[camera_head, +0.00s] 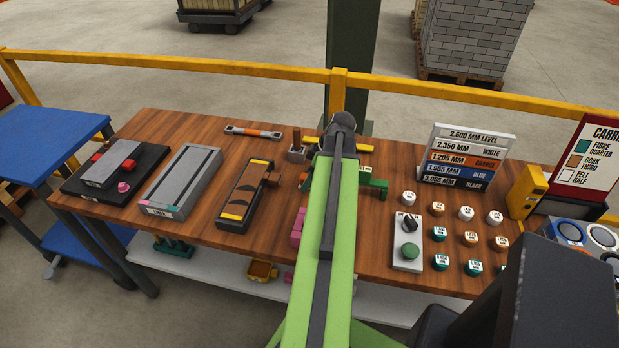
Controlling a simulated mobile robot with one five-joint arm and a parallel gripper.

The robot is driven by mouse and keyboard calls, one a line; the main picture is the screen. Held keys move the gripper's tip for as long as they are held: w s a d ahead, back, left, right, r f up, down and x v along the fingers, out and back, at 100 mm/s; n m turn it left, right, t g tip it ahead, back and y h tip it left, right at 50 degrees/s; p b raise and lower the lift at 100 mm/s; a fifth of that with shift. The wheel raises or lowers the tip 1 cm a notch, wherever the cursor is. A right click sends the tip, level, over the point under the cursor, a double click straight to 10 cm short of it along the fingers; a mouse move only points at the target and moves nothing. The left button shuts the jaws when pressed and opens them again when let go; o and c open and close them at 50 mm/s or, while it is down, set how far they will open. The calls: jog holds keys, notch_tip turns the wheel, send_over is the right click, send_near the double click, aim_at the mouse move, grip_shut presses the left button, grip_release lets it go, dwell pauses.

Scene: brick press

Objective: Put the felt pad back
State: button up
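I cannot single out the felt pad for sure. A sign (597,163) at the right lists fibre, cork and felt, with a white square beside felt. Several small round labelled pieces stand in a group on the right of the wooden bench (340,240): white-sided ones (466,213), orange-brown ones (437,209) and green ones (439,233). Their labels are too small to read. My green arm reaches over the middle of the bench and ends in a dark joint. My gripper's fingers are hidden, so I cannot see whether they hold anything.
A labelled stand (467,153) and a yellow device (526,192) stand right. A yellow rail (180,64) runs behind.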

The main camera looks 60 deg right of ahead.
jog(key=p+v, duration=1.1)
jog(key=v, duration=0.1)
jog(key=shift+r, duration=0.1)
jog(key=w+a+g, duration=0.1)
jog(key=w+a, duration=0.5)
jog(key=a, duration=0.1)
jog(key=w+a+f+m+g, duration=0.1)
jog(key=w+a, duration=0.6)
jog(key=a, duration=0.1)
jog(key=w+a+g, duration=0.1)
jog(key=w+a, duration=0.6)
jog(key=shift+w+a+f+y, duration=0.15)
jog(key=shift+w+y, duration=0.05)
jog(key=shift+y, duration=0.1)
jog(key=w+a+m+h, duration=0.1)
jog(key=w+a, duration=0.2)
jog(key=a, duration=1.1)
jog(key=w+a+m+g+h, duration=0.1)
jog(key=w+a, duration=0.1)
jog(key=a, duration=1.3)
jog(key=shift+w+a+f+m, duration=0.25)
jog(key=shift+w+a+m, duration=0.05)
jog(key=shift+w, duration=0.1)
